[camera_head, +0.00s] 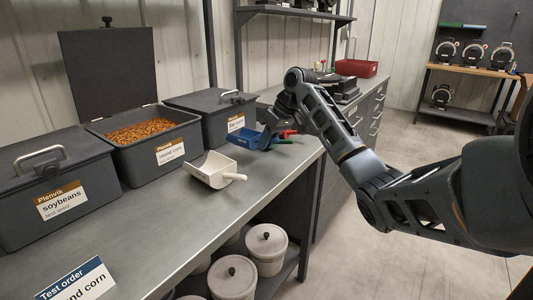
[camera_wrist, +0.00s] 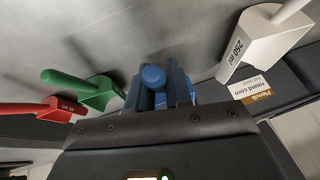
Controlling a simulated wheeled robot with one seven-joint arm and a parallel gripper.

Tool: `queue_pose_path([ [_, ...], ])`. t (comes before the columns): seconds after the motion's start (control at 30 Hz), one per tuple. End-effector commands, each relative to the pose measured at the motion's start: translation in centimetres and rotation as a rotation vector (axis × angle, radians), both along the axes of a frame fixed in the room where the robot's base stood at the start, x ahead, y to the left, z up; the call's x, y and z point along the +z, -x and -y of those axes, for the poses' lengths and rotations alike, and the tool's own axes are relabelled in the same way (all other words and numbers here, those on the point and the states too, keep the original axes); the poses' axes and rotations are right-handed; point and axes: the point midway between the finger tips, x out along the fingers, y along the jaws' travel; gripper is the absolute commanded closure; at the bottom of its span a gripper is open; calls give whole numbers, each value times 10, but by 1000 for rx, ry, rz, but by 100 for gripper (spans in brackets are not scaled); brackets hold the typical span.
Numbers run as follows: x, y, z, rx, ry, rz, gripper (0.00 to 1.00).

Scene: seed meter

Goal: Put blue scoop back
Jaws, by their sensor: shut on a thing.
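The blue scoop (camera_head: 247,139) is at the far end of the metal bench, in front of the closed flat corn bin. My gripper (camera_head: 272,124) is shut on the blue scoop's handle; the handle (camera_wrist: 153,76) shows between the fingers (camera_wrist: 165,88) in the wrist view. Most of the scoop's bowl is hidden in the wrist view. I cannot tell whether the scoop touches the bench. The green scoop (camera_wrist: 88,90) and the red scoop (camera_wrist: 55,109) lie beside it. The white scoop (camera_head: 212,168), marked 250 ml, lies on the bench nearer the camera.
The round corn bin (camera_head: 150,153) stands open, full of orange kernels. The soybeans bin (camera_head: 52,185) and flat corn bin (camera_head: 207,116) are closed. A test order card (camera_head: 78,284) lies at the front. Lidded white tubs (camera_head: 266,250) stand below. The bench between card and white scoop is clear.

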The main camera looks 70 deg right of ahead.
Motion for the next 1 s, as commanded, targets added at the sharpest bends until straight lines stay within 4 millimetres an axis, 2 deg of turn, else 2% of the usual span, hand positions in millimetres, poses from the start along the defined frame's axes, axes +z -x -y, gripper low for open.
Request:
queue_pose_path([
  [0.33, -38, 1, 0, -2, -1, -1, 100],
  [0.73, -43, 0, 0, 0, -1, 0, 100],
  [0.77, -43, 0, 0, 0, 0, 0, 79],
  [1.0, -43, 0, 0, 0, 0, 0, 56],
])
